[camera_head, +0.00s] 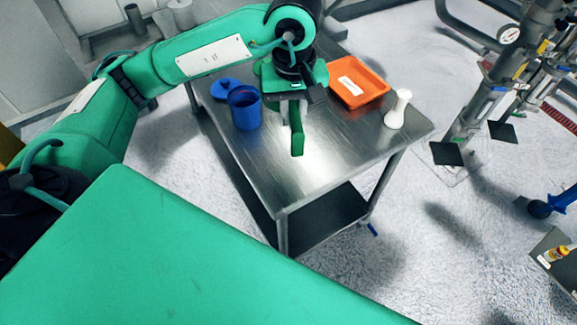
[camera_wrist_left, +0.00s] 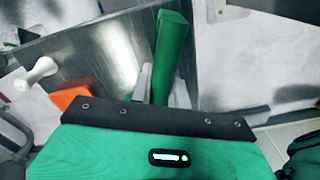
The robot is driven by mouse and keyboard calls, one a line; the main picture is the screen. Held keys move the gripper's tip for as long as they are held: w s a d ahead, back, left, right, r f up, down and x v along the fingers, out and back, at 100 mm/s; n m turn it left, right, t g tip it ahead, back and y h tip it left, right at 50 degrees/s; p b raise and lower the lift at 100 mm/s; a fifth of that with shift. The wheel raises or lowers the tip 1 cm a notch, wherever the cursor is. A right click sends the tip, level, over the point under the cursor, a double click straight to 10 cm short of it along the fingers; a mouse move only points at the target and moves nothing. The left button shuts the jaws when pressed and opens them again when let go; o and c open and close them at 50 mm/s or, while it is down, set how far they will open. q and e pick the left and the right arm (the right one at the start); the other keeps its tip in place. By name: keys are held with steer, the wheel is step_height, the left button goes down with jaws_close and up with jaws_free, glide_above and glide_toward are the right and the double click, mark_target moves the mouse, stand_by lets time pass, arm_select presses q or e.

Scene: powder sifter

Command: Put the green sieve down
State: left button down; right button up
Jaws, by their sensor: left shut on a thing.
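The green sieve (camera_head: 297,135) is in my left gripper (camera_head: 291,108), over the middle of the metal table (camera_head: 300,178). In the head view it shows as a narrow green piece pointing down from the fingers. I cannot tell if its lower end touches the tabletop. In the left wrist view the sieve (camera_wrist_left: 172,52) is a long green shape rising from between the fingers, with its lower part hidden by the gripper body. My left gripper is shut on it. My right gripper is not in view.
A blue container (camera_head: 245,110) and a blue lid (camera_head: 225,88) are left of the gripper. An orange tray (camera_head: 372,97) and a white bottle (camera_head: 398,110) stand to the right. The near part of the tabletop is clear. Piping with a gauge (camera_head: 509,35) stands right of the table.

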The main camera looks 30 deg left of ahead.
arm_select(q)
steer(key=shift+f, duration=0.3)
step_height(320, 180, down, 16)
steer(key=p, duration=0.3)
steer(key=shift+s+r, duration=0.1)
steer(key=shift+r, duration=0.15)
step_height(320, 180, down, 4)
steer(key=shift+r+p, duration=0.2)
steer(key=shift+p, duration=0.55)
steer(key=shift+f, duration=0.1)
steer(key=shift+f+b, duration=0.1)
steer(key=shift+b, duration=0.25)
steer(key=c, duration=1.3)
jaws_free()
steer(key=shift+c, duration=0.2)
